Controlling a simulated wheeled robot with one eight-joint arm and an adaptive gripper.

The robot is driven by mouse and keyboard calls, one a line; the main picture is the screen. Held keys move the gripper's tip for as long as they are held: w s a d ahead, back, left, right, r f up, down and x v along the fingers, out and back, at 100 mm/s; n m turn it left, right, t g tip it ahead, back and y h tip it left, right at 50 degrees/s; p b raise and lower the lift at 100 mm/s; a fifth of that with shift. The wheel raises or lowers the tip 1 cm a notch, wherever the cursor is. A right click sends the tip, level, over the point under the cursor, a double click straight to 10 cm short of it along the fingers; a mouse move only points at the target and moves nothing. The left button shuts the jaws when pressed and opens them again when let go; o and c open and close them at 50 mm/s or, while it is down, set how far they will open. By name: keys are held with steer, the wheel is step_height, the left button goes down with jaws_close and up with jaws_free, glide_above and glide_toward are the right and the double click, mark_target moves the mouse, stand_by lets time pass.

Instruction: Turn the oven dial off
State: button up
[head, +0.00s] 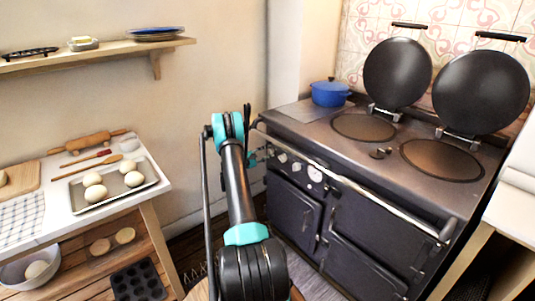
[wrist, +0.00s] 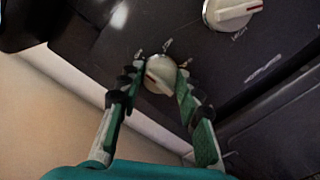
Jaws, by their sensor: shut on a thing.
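The oven (head: 330,215) is a dark range cooker with pale dials on its upper front, in the right half of the head view. In the wrist view, my gripper (wrist: 160,82) has its two teal and black fingers closed on either side of a cream dial (wrist: 160,72) near the oven's end. A reddish mark shows on the dial's face, toward the left in the wrist view. Small lettering around it is too blurred to read. In the head view, my gripper (head: 261,155) is at the left end of the dial row, and my arm partly hides that spot.
Another cream dial (wrist: 232,12) with a red mark is beside the held one. A metal rail (head: 350,182) runs along the oven front above the dials. A blue pot (head: 329,94) stands on the stove top, and both hob lids are raised. A wooden table (head: 155,187) stands at left.

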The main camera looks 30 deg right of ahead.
steer(key=o, duration=1.1)
steer(key=shift+o, duration=0.2)
steer(key=shift+a, duration=0.1)
steer(key=a, duration=1.1)
steer(key=shift+s+a, duration=0.4)
